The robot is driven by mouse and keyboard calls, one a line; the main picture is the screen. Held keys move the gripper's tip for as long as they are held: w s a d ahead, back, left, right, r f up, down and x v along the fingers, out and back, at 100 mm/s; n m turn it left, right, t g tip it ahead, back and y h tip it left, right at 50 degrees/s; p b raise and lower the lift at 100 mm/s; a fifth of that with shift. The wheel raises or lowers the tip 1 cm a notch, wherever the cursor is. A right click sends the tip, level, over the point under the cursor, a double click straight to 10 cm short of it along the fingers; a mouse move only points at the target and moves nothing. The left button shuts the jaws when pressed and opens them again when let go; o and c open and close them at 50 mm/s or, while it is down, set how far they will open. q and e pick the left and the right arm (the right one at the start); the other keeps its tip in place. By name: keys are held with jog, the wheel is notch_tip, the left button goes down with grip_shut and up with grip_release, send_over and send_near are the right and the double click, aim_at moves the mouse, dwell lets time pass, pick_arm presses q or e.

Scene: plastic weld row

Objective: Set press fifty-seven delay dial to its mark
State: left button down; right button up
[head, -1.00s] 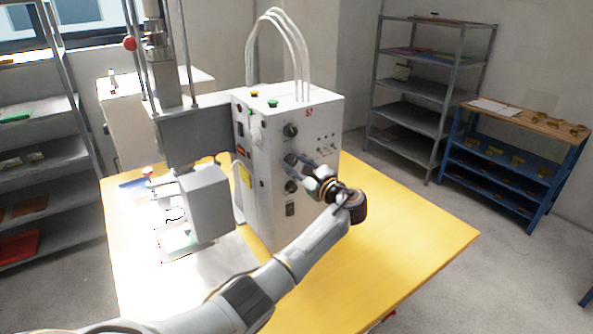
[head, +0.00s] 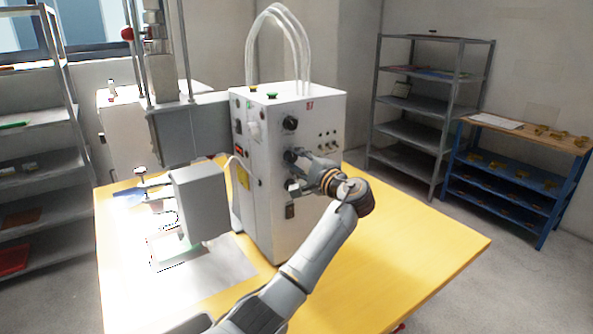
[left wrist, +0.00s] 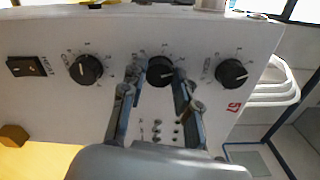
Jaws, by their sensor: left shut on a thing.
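The press's white control box (head: 270,215) stands on the yellow table, its face carrying three black dials in a column. My left gripper (head: 291,168) is at the middle dial (head: 289,156), with one finger on either side of it. In the left wrist view my left gripper (left wrist: 158,80) is shut on this middle dial (left wrist: 160,66); its white pointer is partly visible, its scale partly hidden by the fingers. The other dials, one to the left (left wrist: 86,69) and one to the right (left wrist: 231,73), are free. The dial labels are too small to read surely. My right gripper is out of view.
A red 57 (left wrist: 233,107) marks the panel. A black rocker switch (left wrist: 26,67) and small toggles (left wrist: 165,130) sit near the dials. A grey press unit (head: 200,203) stands left of the box. The table's right side (head: 420,240) is clear.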

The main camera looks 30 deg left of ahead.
pick_arm(q)
jog(key=shift+n+b, duration=0.65)
jog(key=shift+n, duration=0.15)
jog(key=c, duration=1)
grip_release()
jog(key=v, duration=1.2)
jog(key=shift+f, duration=0.1)
